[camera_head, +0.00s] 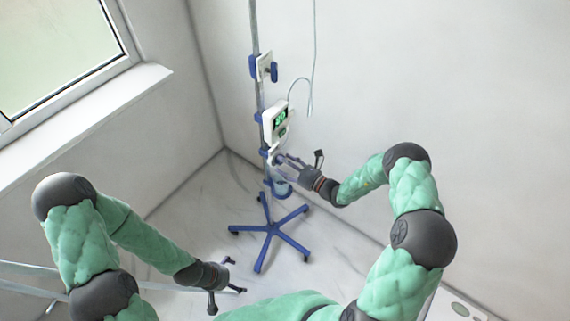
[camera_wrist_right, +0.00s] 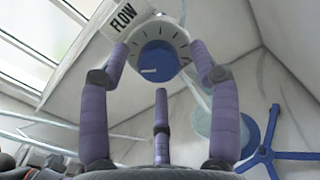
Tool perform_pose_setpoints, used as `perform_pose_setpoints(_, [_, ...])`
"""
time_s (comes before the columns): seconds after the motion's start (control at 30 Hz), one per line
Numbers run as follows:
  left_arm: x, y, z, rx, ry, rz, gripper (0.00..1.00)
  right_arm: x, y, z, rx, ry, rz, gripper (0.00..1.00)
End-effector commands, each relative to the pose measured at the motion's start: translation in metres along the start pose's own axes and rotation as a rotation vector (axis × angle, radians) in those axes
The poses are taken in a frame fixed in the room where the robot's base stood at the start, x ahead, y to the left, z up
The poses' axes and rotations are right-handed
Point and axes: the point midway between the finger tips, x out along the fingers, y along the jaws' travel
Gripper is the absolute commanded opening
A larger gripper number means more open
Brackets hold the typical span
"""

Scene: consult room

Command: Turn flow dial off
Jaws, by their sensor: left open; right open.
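The flow dial (camera_wrist_right: 160,58) is a round blue knob on a white, tick-marked face, with a short white mark at its lower left. A white label (camera_wrist_right: 123,18) reading FLOW is beside it. My right gripper (camera_head: 282,161) is at the pole, below the device with the green display. In the right wrist view its purple fingers (camera_wrist_right: 161,66) are open on either side of the dial; I cannot tell whether they touch it. The dial is hard to make out in the head view. My left gripper (camera_head: 238,276) is open and empty, low at the left.
A metal pole (camera_head: 257,95) on a blue star-shaped base (camera_head: 272,230) carries the white display device (camera_head: 274,124) and a blue clamp (camera_head: 273,72). A thin tube (camera_head: 313,60) hangs to its right. Walls stand close behind; a window sill (camera_head: 90,108) is at left.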

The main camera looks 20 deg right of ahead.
Motion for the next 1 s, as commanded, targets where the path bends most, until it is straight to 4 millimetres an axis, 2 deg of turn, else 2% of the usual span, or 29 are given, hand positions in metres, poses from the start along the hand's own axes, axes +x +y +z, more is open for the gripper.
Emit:
perform_pose_setpoints(0.3, [0.0002, -0.0001, -0.0001, 0.000, 0.000, 0.000, 1.00, 0.0025, 0.0000, 0.0003, -0.001, 0.000, 0.000, 0.62])
perform_pose_setpoints(0.5, [0.0002, -0.0001, -0.0001, 0.000, 0.000, 0.000, 1.00, 0.0023, 0.0000, 0.0001, -0.001, 0.001, 0.000, 0.06])
perform_pose_setpoints(1.0, [0.0004, -0.0002, 0.0000, 0.000, 0.000, 0.000, 1.00, 0.0019, 0.0004, -0.0017, -0.004, 0.004, -0.001, 0.06])
